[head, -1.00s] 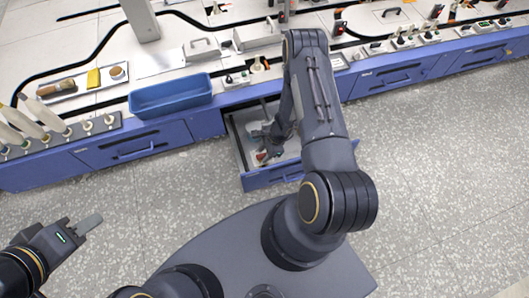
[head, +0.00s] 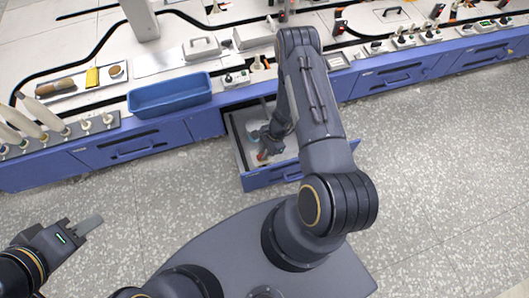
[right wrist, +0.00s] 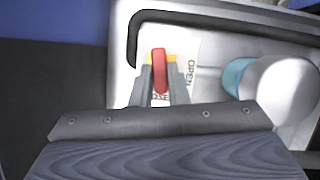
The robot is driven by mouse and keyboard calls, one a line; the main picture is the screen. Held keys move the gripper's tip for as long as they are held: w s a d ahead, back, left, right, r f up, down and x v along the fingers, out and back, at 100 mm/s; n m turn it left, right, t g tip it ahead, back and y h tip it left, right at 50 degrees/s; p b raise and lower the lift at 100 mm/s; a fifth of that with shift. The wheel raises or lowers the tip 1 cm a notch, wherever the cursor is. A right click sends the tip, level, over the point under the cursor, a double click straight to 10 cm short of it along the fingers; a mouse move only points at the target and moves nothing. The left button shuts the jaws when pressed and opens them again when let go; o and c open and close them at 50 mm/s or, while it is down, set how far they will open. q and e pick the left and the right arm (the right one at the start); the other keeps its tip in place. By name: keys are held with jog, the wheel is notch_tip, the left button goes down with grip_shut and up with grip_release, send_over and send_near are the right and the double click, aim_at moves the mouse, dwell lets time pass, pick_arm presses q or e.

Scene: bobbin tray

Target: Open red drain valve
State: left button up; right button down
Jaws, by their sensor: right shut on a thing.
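The red drain valve (right wrist: 160,72) shows in the right wrist view as a red lever over a yellow part, beside a white label with the word OPEN. My right gripper (right wrist: 160,88) has its fingers on either side of the red lever and is shut on it. In the head view the red valve (head: 262,155) is a small red spot inside the open drawer (head: 240,152), with my right gripper (head: 268,147) at it. My left gripper (head: 88,226) is at the lower left, away from the bench; its jaw gap is not clear.
A white and light-blue round thing (right wrist: 275,82) lies right of the valve in the drawer. A black hose or rim (right wrist: 215,22) runs behind it. A blue bin (head: 170,96) stands on the bench above the drawer. The floor in front is clear.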

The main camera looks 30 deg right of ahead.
jog(key=n, duration=0.1)
jog(key=n+g+b, duration=0.1)
jog(key=n, duration=0.1)
jog(key=shift+w+f+n+b, duration=0.1)
jog(key=shift+w+n+b, duration=0.15)
jog(key=shift+n+b, duration=0.1)
jog(key=n+g+b, duration=0.1)
jog(key=n, duration=0.1)
jog(key=n+g+h, duration=0.1)
jog(key=n, duration=0.1)
jog(key=shift+w+a+n+b, duration=0.15)
jog(key=shift+n+b, duration=0.1)
jog(key=shift+b, duration=0.15)
jog(key=n+h+b, duration=0.1)
jog(key=n, duration=0.2)
jog(key=shift+w+n+g, duration=0.1)
jog(key=shift+n+g, duration=0.2)
jog(key=shift+g, duration=0.1)
jog(key=shift+a+n+g+h+b, duration=0.1)
jog(key=shift+n+g+h+b, duration=0.15)
jog(key=shift+n, duration=0.7)
jog(key=shift+a+n+g+h+b, duration=0.15)
jog(key=shift+n+h, duration=0.2)
jog(key=shift+n, duration=0.6)
jog(key=c, duration=1.4)
grip_release()
jog(key=p+v, duration=0.2)
jog(key=v, duration=0.6)
jog(key=shift+p, duration=0.4)
